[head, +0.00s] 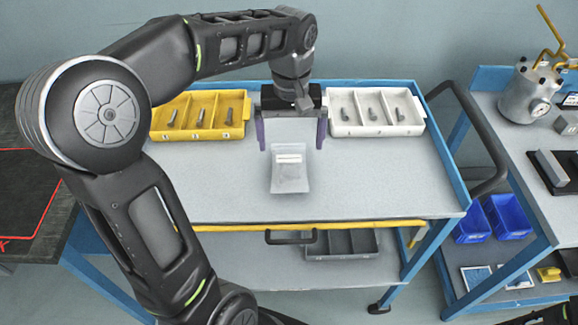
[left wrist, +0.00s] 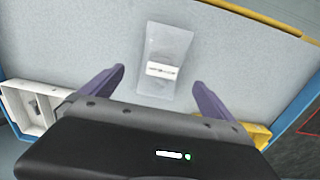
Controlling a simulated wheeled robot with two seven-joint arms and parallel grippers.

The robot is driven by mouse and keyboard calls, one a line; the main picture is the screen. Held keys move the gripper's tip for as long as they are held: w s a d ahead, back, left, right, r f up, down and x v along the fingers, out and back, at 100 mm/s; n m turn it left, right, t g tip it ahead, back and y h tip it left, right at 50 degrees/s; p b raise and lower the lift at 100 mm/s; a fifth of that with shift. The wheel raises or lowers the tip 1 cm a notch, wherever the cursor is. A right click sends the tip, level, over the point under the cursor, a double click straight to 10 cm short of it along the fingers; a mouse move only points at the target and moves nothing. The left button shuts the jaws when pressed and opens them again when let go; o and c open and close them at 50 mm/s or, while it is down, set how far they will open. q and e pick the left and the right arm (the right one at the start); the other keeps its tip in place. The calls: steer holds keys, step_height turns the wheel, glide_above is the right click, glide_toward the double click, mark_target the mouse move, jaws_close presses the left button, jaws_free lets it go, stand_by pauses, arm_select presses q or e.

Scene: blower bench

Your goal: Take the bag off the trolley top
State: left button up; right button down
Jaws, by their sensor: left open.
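The bag (head: 290,175) is a small clear pouch with a white label, lying flat on the grey trolley top (head: 370,185) near its middle. It also shows in the left wrist view (left wrist: 163,60), between and beyond the fingertips. My left gripper (head: 291,145) is open and empty, with its two purple fingers spread wide at the bag's far end. In the left wrist view the gripper (left wrist: 160,78) has a finger to each side of the bag, and neither touches it. My right gripper does not show clearly in either view.
A yellow tray (head: 200,135) and a white tray (head: 375,132), each with three compartments holding parts, stand at the trolley's back. A black push handle (head: 490,150) is at the right. A bench with a metal canister (head: 527,97) stands further right. The trolley top's front is clear.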

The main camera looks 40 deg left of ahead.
mark_target(289, 159)
arm_select(q)
steer(key=shift+f, duration=1.3)
step_height(289, 159, down, 5)
steer(key=shift+s+a+f+p, duration=0.15)
steer(key=shift+p, duration=0.15)
steer(key=shift+c, duration=0.2)
steer(key=c, duration=1.9)
step_height(289, 159, up, 10)
steer(key=shift+r, duration=0.1)
